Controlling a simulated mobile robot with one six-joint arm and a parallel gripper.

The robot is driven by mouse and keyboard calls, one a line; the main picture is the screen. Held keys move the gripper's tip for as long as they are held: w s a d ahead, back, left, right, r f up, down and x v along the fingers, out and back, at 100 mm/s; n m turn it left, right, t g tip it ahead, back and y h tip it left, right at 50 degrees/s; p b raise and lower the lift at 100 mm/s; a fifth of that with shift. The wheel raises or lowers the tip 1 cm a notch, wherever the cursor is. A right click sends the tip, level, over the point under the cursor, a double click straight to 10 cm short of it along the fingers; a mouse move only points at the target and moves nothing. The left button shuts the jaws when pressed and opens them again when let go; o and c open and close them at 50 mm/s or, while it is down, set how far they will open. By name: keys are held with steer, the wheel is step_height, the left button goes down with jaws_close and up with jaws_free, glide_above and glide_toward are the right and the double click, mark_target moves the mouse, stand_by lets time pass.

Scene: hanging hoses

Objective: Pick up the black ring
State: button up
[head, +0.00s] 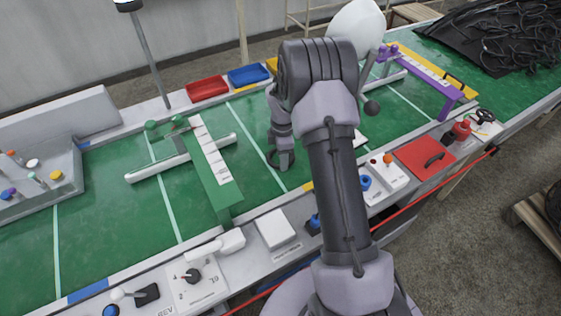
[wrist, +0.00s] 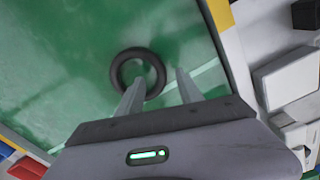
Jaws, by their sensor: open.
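The black ring (wrist: 116,73) lies on the green table surface in the wrist view. My gripper (wrist: 161,76) is open above it. The left finger's tip shows over the ring's hole and covers part of its lower rim; the right finger is outside the ring, to its right. I cannot tell whether the tip is inside the hole or only above it. In the head view my gripper (head: 283,163) is low over the green table, and a dark curve of the ring (head: 271,158) shows just left of the fingers. The rest of the ring is hidden there.
A green barrier-like fixture (head: 212,165) stands to the left. A red tray (head: 207,88) and a blue tray (head: 249,75) sit at the back edge. A white box (head: 275,229) and control panels line the front edge. A purple fixture (head: 433,98) stands at right.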

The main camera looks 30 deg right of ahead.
step_height(320, 180, down, 3)
steer(key=shift+r+b, duration=0.1)
steer(key=shift+b, duration=0.2)
steer(key=shift+r, duration=0.1)
steer(key=shift+c, duration=0.6)
jaws_close()
